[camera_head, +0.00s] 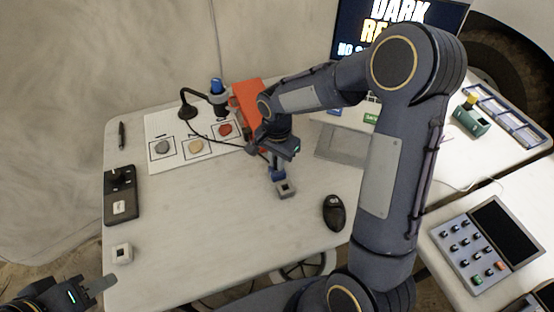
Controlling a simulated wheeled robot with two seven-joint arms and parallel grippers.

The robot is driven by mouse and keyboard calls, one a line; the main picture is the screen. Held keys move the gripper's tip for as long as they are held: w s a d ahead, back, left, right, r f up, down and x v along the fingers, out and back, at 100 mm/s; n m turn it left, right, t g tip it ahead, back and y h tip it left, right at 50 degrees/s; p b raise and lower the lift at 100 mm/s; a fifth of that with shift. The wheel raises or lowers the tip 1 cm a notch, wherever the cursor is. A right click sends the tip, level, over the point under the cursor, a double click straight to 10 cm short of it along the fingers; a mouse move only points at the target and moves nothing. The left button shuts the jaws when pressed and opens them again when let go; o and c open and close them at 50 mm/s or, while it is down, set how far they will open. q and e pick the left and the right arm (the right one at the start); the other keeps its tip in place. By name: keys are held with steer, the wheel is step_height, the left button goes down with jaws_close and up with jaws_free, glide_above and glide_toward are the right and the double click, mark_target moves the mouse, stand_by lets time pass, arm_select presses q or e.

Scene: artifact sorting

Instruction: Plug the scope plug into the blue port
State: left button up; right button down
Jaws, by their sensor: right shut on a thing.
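My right gripper (279,175) points down over the middle of the table and is shut on a small grey block (286,189) with a dark square opening. Whether this block is the scope plug, I cannot tell. A scope-like device with a blue top (217,87) stands at the back, with a black cable running from near it toward my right arm. A small blue patch (335,110) shows below the monitor, partly behind my arm; I cannot tell if it is the blue port. My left gripper (100,286) is at the lower left, apart from everything; its finger gap is not clear.
A white block (122,253) and a black device (121,196) lie at the table's left. A sheet with several stones (167,162) and a red-orange object (247,98) lie behind. A black mouse (334,213) sits right of the grey block. A keypad panel (472,245) is at right.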

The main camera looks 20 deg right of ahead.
steer(key=shift+f, duration=0.15)
steer(key=c, duration=1.4)
jaws_free()
steer(key=shift+c, duration=0.2)
